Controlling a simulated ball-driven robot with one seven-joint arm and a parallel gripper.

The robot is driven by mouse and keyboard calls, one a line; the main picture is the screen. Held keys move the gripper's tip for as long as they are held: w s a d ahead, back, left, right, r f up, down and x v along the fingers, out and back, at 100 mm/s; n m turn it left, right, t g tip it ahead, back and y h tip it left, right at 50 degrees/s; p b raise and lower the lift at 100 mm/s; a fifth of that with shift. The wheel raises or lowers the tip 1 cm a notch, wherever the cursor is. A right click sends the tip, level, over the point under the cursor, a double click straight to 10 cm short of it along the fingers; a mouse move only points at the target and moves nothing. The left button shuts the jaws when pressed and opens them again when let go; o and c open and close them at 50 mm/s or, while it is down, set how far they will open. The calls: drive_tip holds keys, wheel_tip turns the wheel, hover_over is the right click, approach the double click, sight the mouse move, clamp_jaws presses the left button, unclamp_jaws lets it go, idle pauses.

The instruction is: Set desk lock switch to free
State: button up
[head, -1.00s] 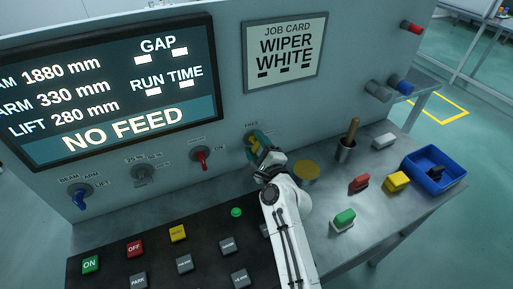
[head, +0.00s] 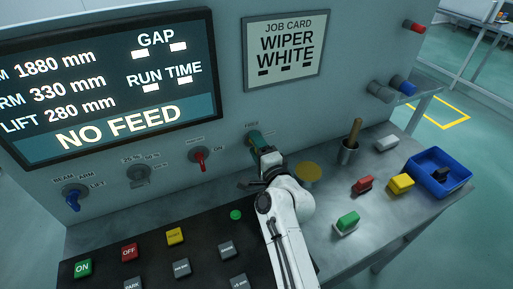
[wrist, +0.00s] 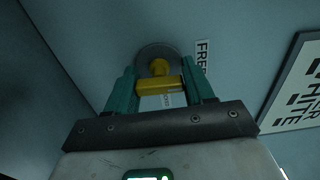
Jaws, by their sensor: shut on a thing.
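The desk lock switch has a grey round base (wrist: 146,53) and a yellow handle (wrist: 160,87) on the upright panel. A FREE label (wrist: 202,56) is beside it in the wrist view and above it in the head view. The handle reaches from its hub toward the bottom of the wrist view, toward a small pale label (wrist: 168,101) that is hard to read. My gripper (wrist: 160,88) has its green fingers shut on the handle, one on each side. In the head view my gripper (head: 257,140) mostly hides the switch.
A red switch (head: 201,160) is to the left on the panel. Dark desk keys (head: 181,268) lie below. A yellow disc (head: 307,171), a cup with a wooden handle (head: 349,150), coloured blocks (head: 347,222) and a blue bin (head: 458,181) are to the right.

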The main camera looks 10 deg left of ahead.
drive_tip(key=shift+s+a+f, duration=0.1)
drive_tip(key=shift+f, duration=0.1)
drive_tip(key=o, duration=1)
drive_tip(key=shift+r, duration=0.1)
drive_tip(key=v, duration=1)
drive_tip(key=shift+s+d+p, duration=0.3)
drive_tip(key=shift+p, duration=0.05)
drive_tip(key=shift+s, duration=0.1)
